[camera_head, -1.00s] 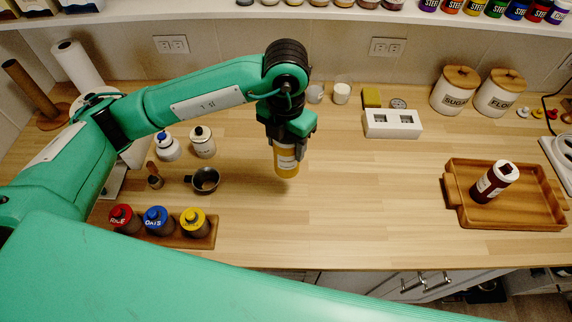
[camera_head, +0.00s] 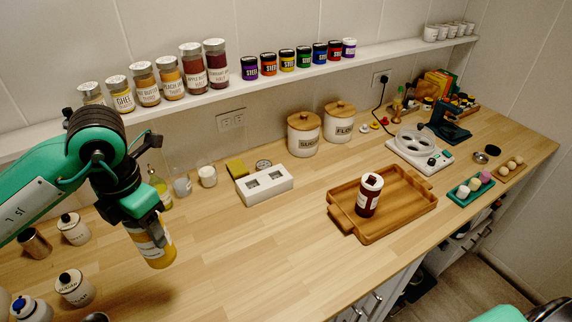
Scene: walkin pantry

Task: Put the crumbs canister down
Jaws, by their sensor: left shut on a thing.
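My left gripper (camera_head: 147,216) is shut on a canister (camera_head: 157,249) with yellow-orange contents and a white label. It is the only thing held, so I take it as the crumbs canister; its label is not readable. The canister is nearly upright, slightly tilted in the picture. It appears held above the wooden counter (camera_head: 250,225), with a soft shadow below it; the exact gap is hard to judge. The gripper hides its top. My right gripper does not show.
A wooden tray (camera_head: 400,222) holds a dark red jar (camera_head: 369,195). Behind are a white two-slot block (camera_head: 265,184) and sugar (camera_head: 304,134) and flour (camera_head: 339,122) canisters. The counter between held canister and tray is clear.

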